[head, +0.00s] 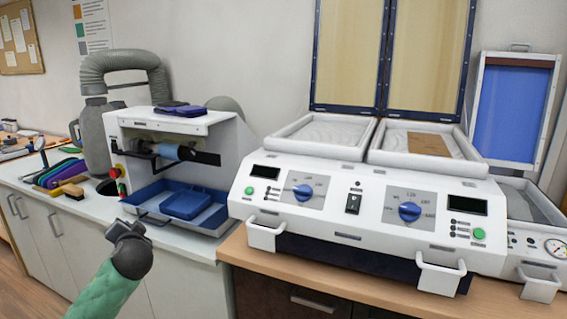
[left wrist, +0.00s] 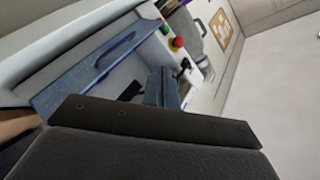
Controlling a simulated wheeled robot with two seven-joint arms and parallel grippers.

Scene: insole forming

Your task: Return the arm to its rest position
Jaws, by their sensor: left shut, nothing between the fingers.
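My left gripper (head: 124,229) is in the lower left of the head view, on a green-sleeved arm. It is shut and empty, in front of the white counter and below the grinding machine's blue tray. In the left wrist view the dark gripper body (left wrist: 150,125) fills the lower part, and the scene is tilted. It touches nothing that I can see. My right gripper is in neither view.
A white grinding machine (head: 225,132) with a blue tray (head: 153,195) stands on the left counter. A white two-bed forming machine (head: 334,218) with raised framed lids (head: 347,50) stands on the wooden counter. A brown sheet (head: 428,144) lies on its right bed.

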